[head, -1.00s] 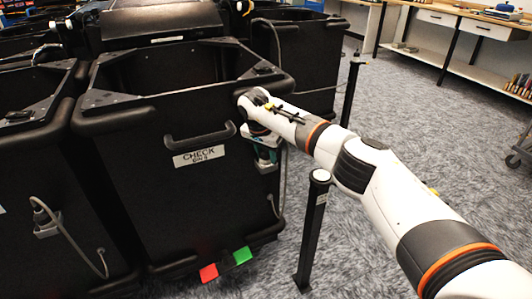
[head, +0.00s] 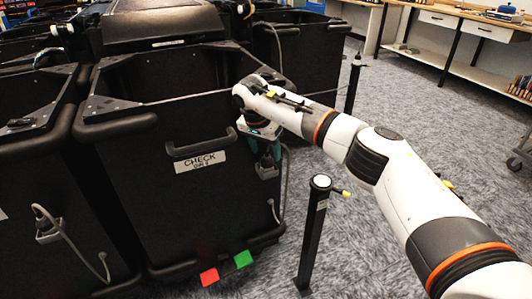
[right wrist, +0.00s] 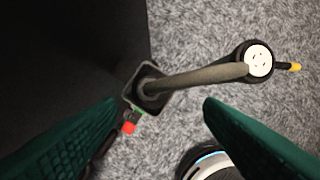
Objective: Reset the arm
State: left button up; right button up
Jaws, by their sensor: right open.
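My right arm (head: 350,140) reaches in from the right in the head view. Its gripper (head: 268,147) hangs pointing down in front of the right part of the black bin marked CHECK (head: 140,190). In the right wrist view the two green fingers of the right gripper (right wrist: 160,108) are wide apart with nothing between their tips. Below them show the grey carpet and a cable with a dark socket end (right wrist: 150,88). My left gripper is not in view.
A black post (head: 315,235) stands on the carpet right of the bin. A red tag (head: 209,277) and a green tag (head: 243,259) sit at the bin's foot. More black bins stand left and behind. A workbench (head: 455,20) is at the back right.

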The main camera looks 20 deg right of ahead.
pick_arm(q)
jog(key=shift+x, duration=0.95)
pick_arm(e)
jog(key=v, duration=0.6)
jog(key=shift+w+a+r+t, duration=0.2)
jog(key=shift+r+t, duration=0.1)
jog(key=shift+r, duration=0.15)
pick_arm(q)
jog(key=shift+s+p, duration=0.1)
jog(key=shift+p, duration=0.25)
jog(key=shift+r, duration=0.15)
